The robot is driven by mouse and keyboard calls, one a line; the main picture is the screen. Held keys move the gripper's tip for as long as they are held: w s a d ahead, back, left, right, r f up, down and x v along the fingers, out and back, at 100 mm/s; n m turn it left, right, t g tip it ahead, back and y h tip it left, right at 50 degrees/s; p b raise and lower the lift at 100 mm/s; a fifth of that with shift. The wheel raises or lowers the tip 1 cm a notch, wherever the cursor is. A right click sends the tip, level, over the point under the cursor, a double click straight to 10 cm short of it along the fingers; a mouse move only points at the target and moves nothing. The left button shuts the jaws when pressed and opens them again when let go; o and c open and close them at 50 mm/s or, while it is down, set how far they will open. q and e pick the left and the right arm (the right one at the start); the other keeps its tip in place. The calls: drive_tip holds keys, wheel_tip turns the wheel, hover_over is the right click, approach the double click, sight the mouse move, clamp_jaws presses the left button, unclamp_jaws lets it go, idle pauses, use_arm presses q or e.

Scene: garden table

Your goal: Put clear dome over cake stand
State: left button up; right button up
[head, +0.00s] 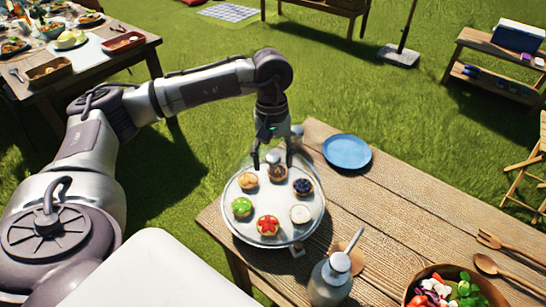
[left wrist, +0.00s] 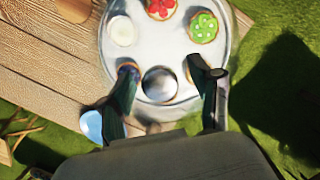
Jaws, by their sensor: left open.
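The cake stand (head: 238,222) is at the near left corner of the wooden table, with several tarts on its pale round plate. The clear dome (head: 312,215) appears to sit over the tarts; it is faint, and I cannot tell if its rim is fully seated. Its round silver knob (head: 275,156) is above the far tarts. In the left wrist view the knob (left wrist: 160,84) shows from above. My left gripper (head: 272,163) is open, pointing down, with one finger on each side of the knob. In the left wrist view a gap shows beside the knob. My right gripper is out of view.
A blue plate (head: 347,152) lies right of the stand. The table's middle is clear.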

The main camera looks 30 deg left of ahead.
use_arm(q)
wheel_tip(320, 180, up, 12)
drive_tip(key=w+a, duration=0.1)
drive_tip(key=shift+w, duration=0.2)
drive_tip(key=shift+a, duration=0.1)
idle(0.6)
